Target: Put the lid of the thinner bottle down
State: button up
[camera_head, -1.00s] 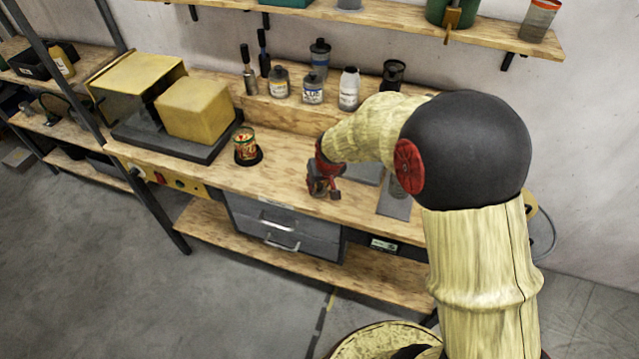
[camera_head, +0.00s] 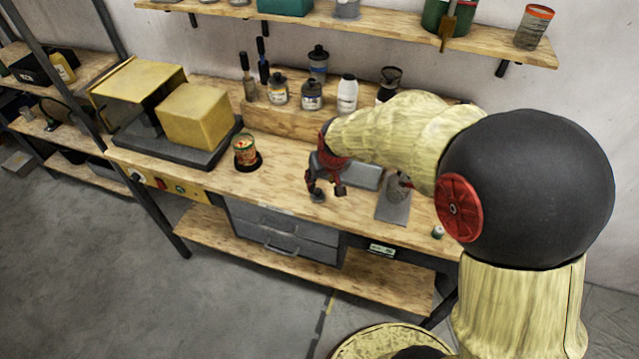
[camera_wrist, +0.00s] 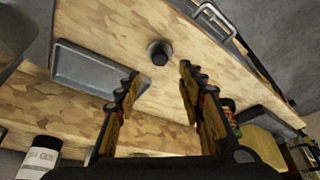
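A small dark lid-like piece (camera_head: 317,196) stands on the bench top near its front edge. In the wrist view it is a round dark cap with a grey rim (camera_wrist: 160,53), beyond my fingertips and apart from them. My gripper (camera_head: 326,189) is just above the bench beside it. In the wrist view the two fingers (camera_wrist: 160,75) are spread with nothing between them. Several bottles stand on the raised ledge, among them a white bottle (camera_head: 347,93) and a labelled dark bottle (camera_head: 312,96). I cannot tell which one is the thinner bottle.
A grey tray (camera_wrist: 85,72) lies near the lid; a grey plate (camera_head: 393,213) with a rounded grey object is to the right. A printed can (camera_head: 245,150) stands left of my gripper. A yellow block (camera_head: 195,115) is farther left. Bare wood lies between can and gripper.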

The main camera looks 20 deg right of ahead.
jog(key=s+f+v, duration=0.1)
jog(key=s+v, duration=0.2)
jog(key=v, duration=1.2)
jog(key=s+r, duration=0.2)
jog(key=s, duration=0.6)
jog(key=s+r+t, duration=0.1)
jog(key=s+r, duration=0.2)
jog(key=s, duration=0.6)
jog(key=shift+s+a+r, duration=0.2)
jog(key=shift+s+r, duration=0.1)
jog(key=shift+r, duration=0.05)
